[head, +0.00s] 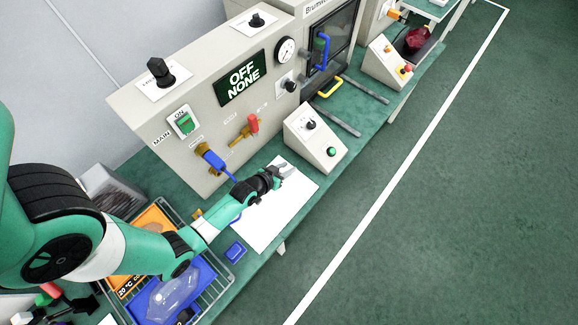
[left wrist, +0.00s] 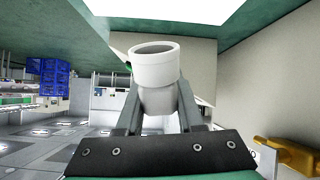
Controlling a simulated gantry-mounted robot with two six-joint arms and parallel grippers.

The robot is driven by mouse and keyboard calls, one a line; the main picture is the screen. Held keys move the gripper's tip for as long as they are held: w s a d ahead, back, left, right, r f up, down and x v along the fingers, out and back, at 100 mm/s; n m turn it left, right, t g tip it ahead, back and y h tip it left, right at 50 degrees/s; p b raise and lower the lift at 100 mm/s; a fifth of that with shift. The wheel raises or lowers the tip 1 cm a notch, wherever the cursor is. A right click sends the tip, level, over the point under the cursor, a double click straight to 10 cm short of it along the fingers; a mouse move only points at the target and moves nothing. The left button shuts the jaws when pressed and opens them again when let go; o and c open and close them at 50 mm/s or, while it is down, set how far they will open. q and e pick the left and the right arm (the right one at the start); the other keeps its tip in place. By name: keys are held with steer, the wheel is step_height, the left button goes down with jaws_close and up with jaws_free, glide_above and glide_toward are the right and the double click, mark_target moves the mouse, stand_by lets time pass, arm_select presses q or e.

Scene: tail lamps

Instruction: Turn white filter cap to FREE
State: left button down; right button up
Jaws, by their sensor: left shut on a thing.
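My left gripper (head: 285,173) reaches in from the left, over the white sheet on the bench. In the left wrist view its two grey fingers (left wrist: 158,105) are shut on a white stepped cylinder (left wrist: 156,68), wider at one end with an open, hollow rim; it looks like the white filter cap. In the head view the cap cannot be told apart from the white sheet behind it. No FREE marking is readable on anything. My right gripper is not in view.
A beige panel machine (head: 150,125) stands behind, with a blue-handled valve (head: 214,160) and a red-tipped valve (head: 252,124) projecting. A sloped control box (head: 316,138) stands right of the white sheet (head: 262,222). A wire rack (head: 222,278) and small blue block (head: 235,252) are near the front edge.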

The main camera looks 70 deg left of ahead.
arm_select(q)
steer(key=shift+w+a+r, duration=0.1)
steer(key=shift+w, duration=0.05)
step_height(320, 180, down, 8)
steer(key=b, duration=0.6)
steer(key=shift+r+b, duration=0.2)
steer(key=shift+b, duration=0.2)
steer(key=shift+c, duration=2.3)
jaws_free()
steer(key=shift+r, duration=0.15)
